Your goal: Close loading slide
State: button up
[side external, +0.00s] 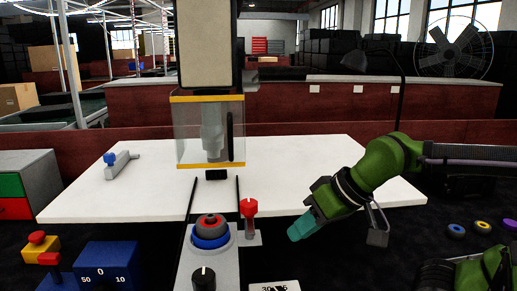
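The loading slide (222,262) is a light grey plate in front of the press, outside the clear guard, at the near end of two dark rails (191,198). A round fixture on it carries a stack of blue, red and grey rings (210,228). A red-topped handle (249,207) stands upright on a small bracket at the slide's right. My gripper (299,230), teal at the tip on a green arm, is to the right of the red handle and apart from it, pointing down and left. Whether its fingers are open or shut cannot be made out.
The press with its clear guard (190,140) stands behind the slide on a white table (300,165). A blue-knobbed grey fixture (122,165) sits at left. Red buttons and a blue dial box (105,280) are front left. Loose rings (456,230) lie far right.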

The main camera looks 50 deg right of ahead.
jog(key=a+r+n, duration=0.1)
jog(key=a, duration=0.1)
jog(key=s+a+r+n, duration=0.1)
jog(key=a+n, duration=0.1)
jog(key=a+r+n+h, duration=0.1)
jog(key=a+n, duration=0.1)
jog(key=shift+s+a, duration=0.25)
jog(key=shift+s, duration=0.15)
grip_shut()
jog(key=s+a+r+n+h, duration=0.1)
jog(key=s+a+r+n, duration=0.2)
jog(key=a+n, duration=0.15)
jog(key=w+d+f, duration=0.4)
jog(key=w+f, duration=0.4)
jog(key=shift+w+d+n+h, duration=0.3)
jog(key=shift+d+n+h, duration=0.05)
jog(key=shift+n+h, duration=0.1)
jog(key=w+d, duration=0.9)
jog(key=shift+w+d, duration=0.35)
